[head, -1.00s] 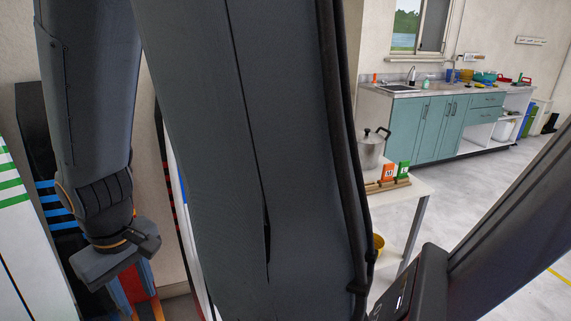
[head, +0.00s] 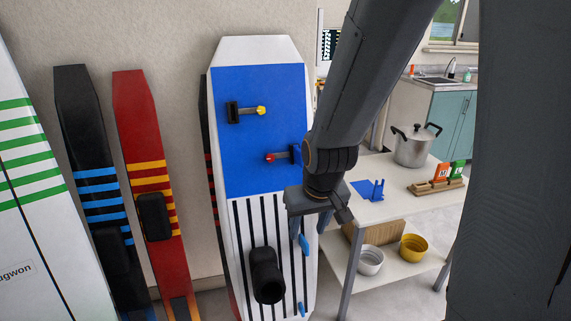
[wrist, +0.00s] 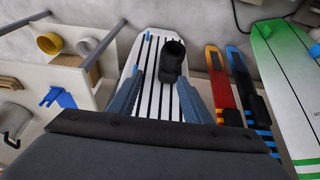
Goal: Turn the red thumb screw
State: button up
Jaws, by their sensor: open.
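The red thumb screw (head: 270,158) sticks out leftward from a dark block (head: 295,152) on the blue upper panel of a white board (head: 266,50) leaning against the wall. A similar yellow-tipped screw (head: 261,110) sits higher on that panel. My gripper (head: 313,232) hangs in front of the board's right edge, below and to the right of the red screw and apart from it. In the wrist view, my gripper (wrist: 161,82) has its two blue-grey fingers spread, with nothing between them close up. The board's striped lower part (wrist: 150,60) shows beyond the fingers; the red screw is not visible there.
A black boot (head: 266,275) is mounted low on the board. Red (head: 130,110) and black (head: 80,120) boards lean to the left. A white table (head: 385,205) to the right holds a pot (head: 415,145) and a blue stand (head: 372,188), with bowls (head: 413,247) on its shelf.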

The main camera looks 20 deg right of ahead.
jog(key=w+f+t+b, duration=0.2)
jog(key=w+t, duration=0.1)
jog(key=w, duration=0.6)
jog(key=w+f+t+b, duration=0.2)
jog(key=w, duration=0.6)
jog(key=t+b, duration=0.4)
jog(key=t, duration=0.5)
send_near(270, 160)
jog(key=shift+w+d+f+p, duration=0.1)
jog(key=shift+w+p, duration=0.15)
jog(key=shift+w, duration=1.8)
jog(key=shift+w+d+p, duration=0.1)
jog(key=shift+w+p, duration=0.1)
jog(key=shift+w, duration=1.9)
jog(key=c, duration=0.9)
jog(key=shift+a, duration=0.3)
jog(key=shift+c, duration=0.9)
jog(key=shift+d, duration=0.2)
